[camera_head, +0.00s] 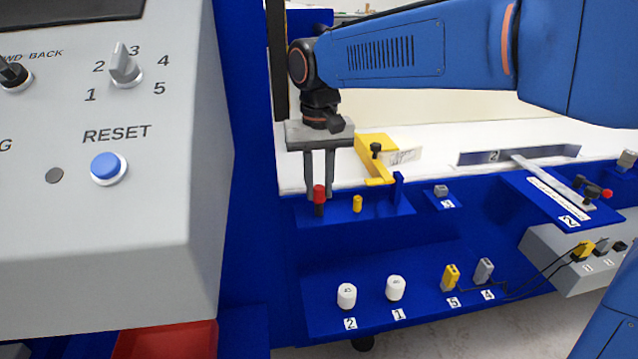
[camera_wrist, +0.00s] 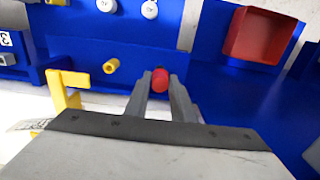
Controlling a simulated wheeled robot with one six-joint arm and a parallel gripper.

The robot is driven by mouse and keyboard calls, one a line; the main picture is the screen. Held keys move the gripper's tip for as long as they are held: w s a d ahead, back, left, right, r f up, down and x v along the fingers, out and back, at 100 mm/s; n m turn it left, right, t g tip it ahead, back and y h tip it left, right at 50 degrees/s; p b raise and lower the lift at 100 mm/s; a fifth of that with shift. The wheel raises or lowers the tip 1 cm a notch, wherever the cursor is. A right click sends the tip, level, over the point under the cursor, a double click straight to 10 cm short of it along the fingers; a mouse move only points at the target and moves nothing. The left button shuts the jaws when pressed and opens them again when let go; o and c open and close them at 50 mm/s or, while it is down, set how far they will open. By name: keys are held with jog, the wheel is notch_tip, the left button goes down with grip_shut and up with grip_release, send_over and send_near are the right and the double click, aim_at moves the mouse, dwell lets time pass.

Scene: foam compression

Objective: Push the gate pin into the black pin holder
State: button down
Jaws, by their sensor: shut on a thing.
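A red pin (camera_head: 319,192), which looks like the gate pin, stands upright at the left of the blue ledge. A black piece (camera_head: 319,210), which looks like the pin holder, is directly below it. I cannot tell how deep the pin sits in it. My gripper (camera_head: 319,194) points down from above, with its two grey fingers on either side of the red pin and shut on it. In the wrist view the red pin (camera_wrist: 160,79) shows between the fingertips (camera_wrist: 160,82).
A yellow peg (camera_head: 357,203) stands close right of the red pin. Behind it are a yellow bracket (camera_head: 376,145) and a blue upright tab (camera_head: 398,187). White knobs (camera_head: 347,296) are on the lower blue shelf. A grey control panel (camera_head: 160,220) fills the left.

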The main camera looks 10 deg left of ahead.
aim_at(319, 187)
jog(key=shift+f, duration=0.3)
jog(key=c, duration=1.4)
grip_release()
jog(key=shift+c, duration=0.2)
jog(key=shift+r, duration=0.1)
jog(key=shift+r, duration=2.8)
jog(key=shift+r, duration=0.1)
